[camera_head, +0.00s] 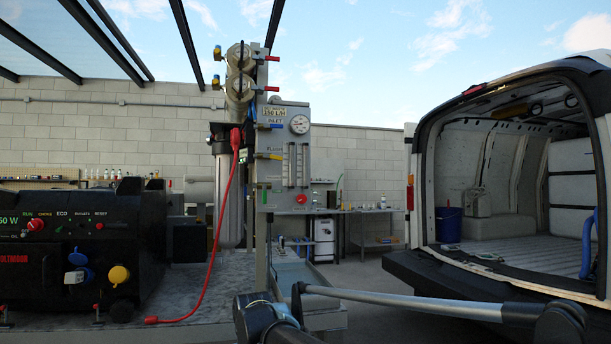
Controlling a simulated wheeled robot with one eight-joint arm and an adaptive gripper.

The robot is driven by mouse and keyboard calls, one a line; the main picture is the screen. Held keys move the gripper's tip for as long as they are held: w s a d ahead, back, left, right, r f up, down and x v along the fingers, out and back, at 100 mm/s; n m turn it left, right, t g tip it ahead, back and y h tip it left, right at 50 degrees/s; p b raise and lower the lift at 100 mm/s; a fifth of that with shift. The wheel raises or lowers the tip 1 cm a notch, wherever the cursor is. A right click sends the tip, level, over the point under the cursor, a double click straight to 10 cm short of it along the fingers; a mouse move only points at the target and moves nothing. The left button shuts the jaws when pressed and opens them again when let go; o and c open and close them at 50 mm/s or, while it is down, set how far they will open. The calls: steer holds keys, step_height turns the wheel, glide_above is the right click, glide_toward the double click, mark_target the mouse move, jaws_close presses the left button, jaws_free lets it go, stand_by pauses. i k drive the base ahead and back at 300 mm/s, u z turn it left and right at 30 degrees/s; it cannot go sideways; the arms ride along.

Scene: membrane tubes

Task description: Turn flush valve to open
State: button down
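The flush valve (268,156) has a yellow lever on the grey panel (275,183), just under a label that reads FLUSH. The lever lies about level across the panel's left part. A blue lever (268,126) sits above it under the INLET label, and a green handle (264,196) is lower on the panel. Links of my arm cross the bottom of the head view, in front of and below the panel. I cannot make out my gripper's fingers in this view. Nothing of mine touches the flush valve.
A round gauge (299,124), flow tubes and a red button (301,199) are on the panel. Left are a filter housing (230,195), a red cable (219,245) and a black generator (90,245). An open van (440,262) stands at right.

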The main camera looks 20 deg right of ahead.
mark_target(271, 157)
steer(key=z, duration=1.4)
steer(key=k, duration=1)
steer(key=u, duration=1.55)
steer(key=i, duration=1)
steer(key=z, duration=0.05)
